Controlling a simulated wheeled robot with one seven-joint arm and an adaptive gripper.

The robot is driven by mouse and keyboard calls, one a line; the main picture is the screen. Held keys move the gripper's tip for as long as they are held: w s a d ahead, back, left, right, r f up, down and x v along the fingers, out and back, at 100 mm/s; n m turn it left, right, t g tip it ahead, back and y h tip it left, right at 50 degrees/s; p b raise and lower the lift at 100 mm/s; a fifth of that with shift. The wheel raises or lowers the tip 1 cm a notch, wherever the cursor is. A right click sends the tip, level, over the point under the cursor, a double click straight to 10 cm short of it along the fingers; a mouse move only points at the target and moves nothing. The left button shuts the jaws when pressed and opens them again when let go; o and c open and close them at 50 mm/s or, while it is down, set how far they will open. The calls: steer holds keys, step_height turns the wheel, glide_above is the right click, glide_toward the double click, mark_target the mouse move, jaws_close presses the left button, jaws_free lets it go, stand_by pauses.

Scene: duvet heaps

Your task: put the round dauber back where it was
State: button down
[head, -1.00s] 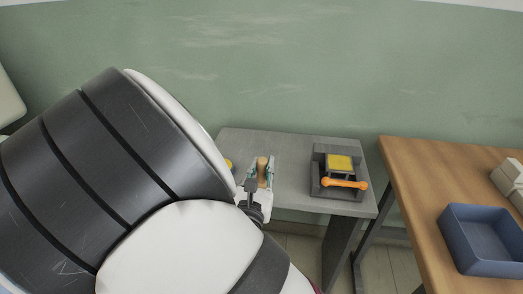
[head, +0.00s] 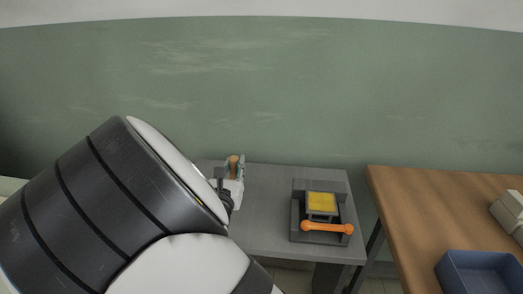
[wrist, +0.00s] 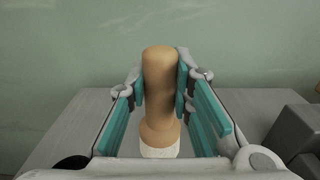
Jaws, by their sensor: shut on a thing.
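The round dauber (wrist: 160,85) has a tan wooden handle and a white band or pad at its lower end. In the wrist view it stands upright between the teal pads of my gripper (wrist: 162,92), which is shut on its handle. In the head view my gripper (head: 235,169) shows above the back left part of the grey table (head: 264,205), with the dauber's handle (head: 233,164) between its fingers. My arm covers the table's left side. The dauber's underside is hidden, and I cannot tell its height above the table.
A dark grey stand (head: 299,198) with a yellow-topped block (head: 321,201) sits on the table's right part. An orange bar with rounded ends (head: 327,228) lies across its front. A wooden table (head: 430,215) to the right bears a blue tray (head: 448,272). The grey table's middle is clear.

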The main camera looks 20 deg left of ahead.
steer(key=shift+w+a+f+b, duration=0.55)
steer(key=shift+w+a+f, duration=1.45)
steer(key=shift+w+a, duration=0.15)
steer(key=shift+f, duration=0.15)
steer(key=c, duration=1.4)
jaws_free()
steer(key=p+v, duration=0.1)
steer(key=v, duration=1.1)
